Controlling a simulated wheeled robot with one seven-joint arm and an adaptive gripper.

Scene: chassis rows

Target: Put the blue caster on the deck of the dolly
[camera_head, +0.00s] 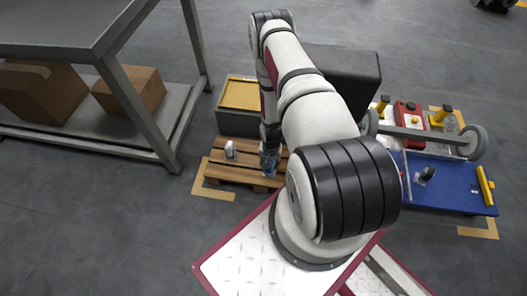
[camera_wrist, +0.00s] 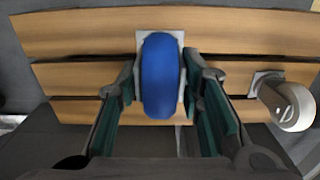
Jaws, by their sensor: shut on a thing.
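The blue caster (camera_wrist: 160,75) is a blue wheel on a pale metal plate, between the two fingers of my gripper (camera_wrist: 160,88) in the wrist view. My gripper is shut on it. Wooden pallet slats lie right behind it; I cannot tell whether it still touches them. In the head view my gripper (camera_head: 270,158) is low over the pallet, and a bit of the blue caster (camera_head: 270,171) shows. My arm hides part of the dolly.
A white caster (camera_wrist: 290,107) is on the pallet (camera_head: 215,171), right of my gripper in the wrist view. A yellow-topped box (camera_head: 240,95) stands behind the pallet. A grey table (camera_head: 70,28) with cartons below is at left. Red and yellow items (camera_head: 410,112) lie behind the deck.

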